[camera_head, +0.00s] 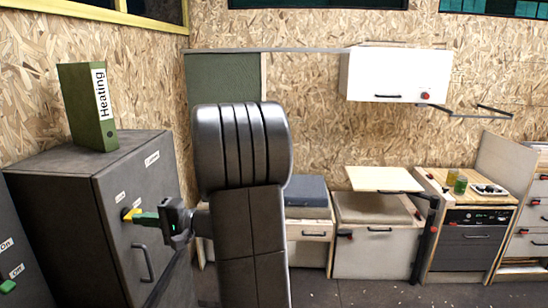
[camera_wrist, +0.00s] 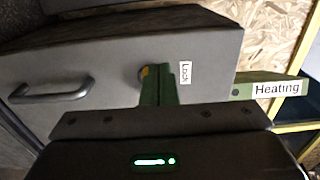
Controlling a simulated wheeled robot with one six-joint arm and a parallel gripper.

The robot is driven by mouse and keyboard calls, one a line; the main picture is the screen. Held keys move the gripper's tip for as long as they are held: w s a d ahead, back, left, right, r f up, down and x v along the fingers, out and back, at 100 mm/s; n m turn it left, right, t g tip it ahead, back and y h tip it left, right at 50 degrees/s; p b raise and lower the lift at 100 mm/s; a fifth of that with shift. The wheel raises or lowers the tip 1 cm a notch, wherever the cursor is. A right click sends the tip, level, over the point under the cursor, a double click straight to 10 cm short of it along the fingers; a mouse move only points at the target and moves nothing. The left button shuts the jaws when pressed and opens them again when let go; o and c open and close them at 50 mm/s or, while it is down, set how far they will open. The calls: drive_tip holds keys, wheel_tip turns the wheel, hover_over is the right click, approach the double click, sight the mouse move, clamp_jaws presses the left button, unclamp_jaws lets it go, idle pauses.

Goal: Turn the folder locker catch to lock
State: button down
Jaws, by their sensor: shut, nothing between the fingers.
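The grey folder locker (camera_head: 65,170) stands at the left, its door closed. Its catch (camera_head: 128,213), with yellow showing, sits on the upper door. The catch also shows in the wrist view (camera_wrist: 144,72), partly hidden behind my green fingers. My gripper (camera_head: 143,216) is shut and empty, its fingertips right at the catch. In the wrist view my gripper (camera_wrist: 159,70) covers one side of it; I cannot tell whether they touch. A "Lock" label (camera_wrist: 186,72) is beside the catch. The catch's exact angle is hidden.
A green "Heating" folder (camera_head: 85,105) stands on the locker. A bar handle (camera_head: 143,262) is lower on the door. At far left is another grey unit with a green knob (camera_head: 8,286). White cabinets (camera_head: 375,245) line the back wall, with floor in front.

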drive_tip(key=shift+a+b, duration=0.45)
drive_tip(key=shift+a, duration=0.75)
drive_tip(key=shift+w+f+b, duration=0.25)
drive_tip(key=shift+w+b, duration=0.25)
drive_tip(key=shift+w, duration=0.05)
idle(0.4)
drive_tip(key=shift+f+b, duration=1.5)
drive_tip(key=shift+b, duration=2.35)
drive_tip(key=shift+f, duration=0.1)
drive_tip(key=shift+s+f+b, duration=0.15)
drive_tip(key=shift+s+b, duration=0.1)
drive_tip(key=shift+b, duration=0.25)
drive_tip(key=d+b, duration=0.2)
drive_tip(key=d, duration=0.4)
drive_tip(key=shift+s, duration=0.3)
drive_tip(key=shift+d+r+p, duration=0.1)
drive_tip(key=shift+r+p, duration=0.1)
drive_tip(key=shift+p, duration=0.45)
